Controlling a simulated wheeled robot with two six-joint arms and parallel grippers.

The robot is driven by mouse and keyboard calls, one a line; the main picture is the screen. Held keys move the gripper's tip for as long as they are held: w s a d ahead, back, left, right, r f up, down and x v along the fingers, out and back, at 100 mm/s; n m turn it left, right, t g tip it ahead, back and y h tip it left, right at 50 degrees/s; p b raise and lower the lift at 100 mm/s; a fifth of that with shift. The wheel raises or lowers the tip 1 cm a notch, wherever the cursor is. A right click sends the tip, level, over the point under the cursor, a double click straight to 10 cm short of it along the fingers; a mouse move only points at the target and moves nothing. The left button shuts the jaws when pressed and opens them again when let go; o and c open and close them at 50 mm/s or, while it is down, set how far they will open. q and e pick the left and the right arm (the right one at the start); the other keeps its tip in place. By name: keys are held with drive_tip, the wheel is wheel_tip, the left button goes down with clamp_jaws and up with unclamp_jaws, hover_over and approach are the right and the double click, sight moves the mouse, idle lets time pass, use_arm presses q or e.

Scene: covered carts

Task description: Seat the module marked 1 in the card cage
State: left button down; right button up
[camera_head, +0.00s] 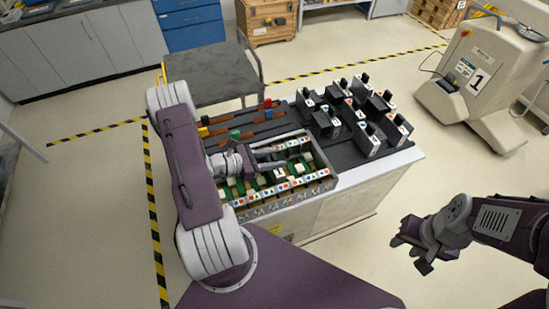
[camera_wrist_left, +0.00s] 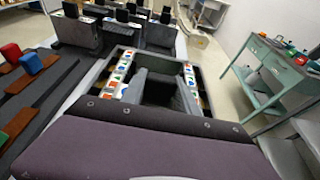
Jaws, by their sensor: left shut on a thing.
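The card cage (camera_head: 285,188) is an open box at the cart's front left, with pale and green slots and rows of coloured marks; its marked rails also show in the left wrist view (camera_wrist_left: 189,78). My left gripper (camera_head: 272,158) is over the cage, shut on a dark module that is mostly hidden; its number cannot be read. A dark grey shape (camera_wrist_left: 158,88) shows between the rails in the left wrist view. Several black modules with white labels (camera_head: 369,138) stand at the cart's right; their marks are too small to read. My right gripper (camera_head: 411,252) is open and empty, right of the cart.
Brown bars with coloured blocks, one red (camera_head: 267,103), lie behind the cage on the cart (camera_head: 345,195). A grey table (camera_head: 212,75) stands behind. A beige machine marked 1 (camera_head: 487,75) stands at the right. The floor between it and the cart is clear.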

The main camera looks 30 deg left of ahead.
use_arm(q)
drive_tip(key=shift+f, duration=0.1)
drive_tip(key=c, duration=0.8)
unclamp_jaws()
drive_tip(key=shift+c, duration=0.2)
drive_tip(key=shift+s+a, duration=0.2)
drive_tip(key=b+v, duration=0.1)
drive_tip(key=v, duration=0.7)
drive_tip(key=shift+s+r, duration=0.2)
drive_tip(key=shift+r, duration=0.05)
drive_tip(key=shift+a, duration=0.1)
